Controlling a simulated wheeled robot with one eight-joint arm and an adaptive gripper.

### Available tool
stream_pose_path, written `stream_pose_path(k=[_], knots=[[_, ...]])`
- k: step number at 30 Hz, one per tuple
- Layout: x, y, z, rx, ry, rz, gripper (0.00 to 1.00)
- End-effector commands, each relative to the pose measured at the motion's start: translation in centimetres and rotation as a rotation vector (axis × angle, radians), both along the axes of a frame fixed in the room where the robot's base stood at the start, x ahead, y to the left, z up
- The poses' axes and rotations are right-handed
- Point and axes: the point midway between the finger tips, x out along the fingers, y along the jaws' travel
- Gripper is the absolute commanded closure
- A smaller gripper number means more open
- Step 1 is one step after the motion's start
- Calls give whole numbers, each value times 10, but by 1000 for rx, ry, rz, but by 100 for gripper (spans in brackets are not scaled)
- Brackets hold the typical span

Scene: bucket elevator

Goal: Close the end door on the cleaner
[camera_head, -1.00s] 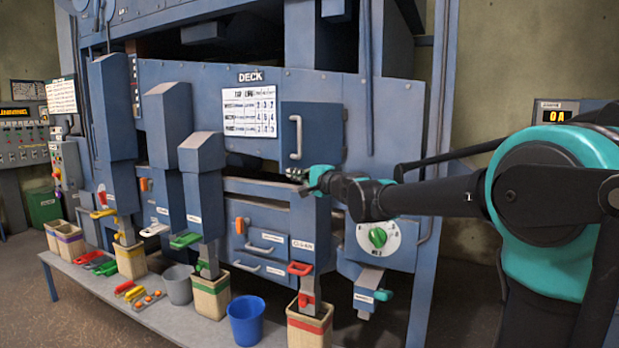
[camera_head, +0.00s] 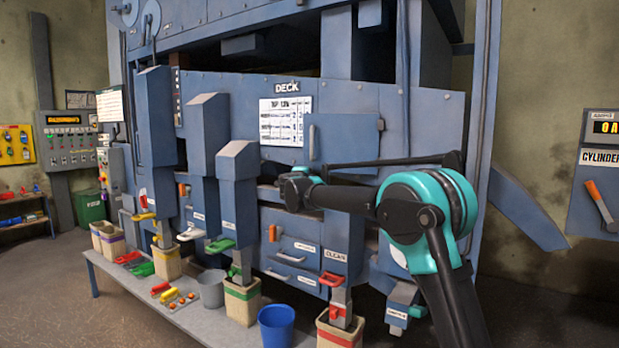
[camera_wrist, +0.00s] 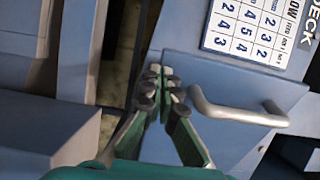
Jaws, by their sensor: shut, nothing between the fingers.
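The blue end door (camera_head: 345,138) is on the cleaner's front panel (camera_head: 228,100), right of the white chart. It has an upright silver handle (camera_head: 311,142) near its left edge. How far the door stands from its frame cannot be told. My gripper (camera_head: 290,182) is by the door's lower left corner, below the handle. In the wrist view, my gripper's fingertips (camera_wrist: 164,84) are together and empty, in front of the door (camera_wrist: 200,110) and beside its handle (camera_wrist: 240,112). Whether they touch the door cannot be told. My arm hides the door's lower part.
Blue spouts (camera_head: 238,190) stand left of my gripper. A low bench (camera_head: 210,325) holds several bins, a blue bucket (camera_head: 276,326) and a grey bucket (camera_head: 211,288). A framework post (camera_head: 478,120) rises at right. Floor is open at far left.

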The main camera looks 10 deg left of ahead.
Motion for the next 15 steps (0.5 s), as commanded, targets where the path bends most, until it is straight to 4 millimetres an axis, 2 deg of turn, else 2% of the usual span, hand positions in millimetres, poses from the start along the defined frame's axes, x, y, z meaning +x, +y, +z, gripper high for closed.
stream_pose_path(k=[6, 15], knots=[[35, 4, -1, 0, 0, -130, 100], [73, -1, 0, 0, 0, -266, 100]])
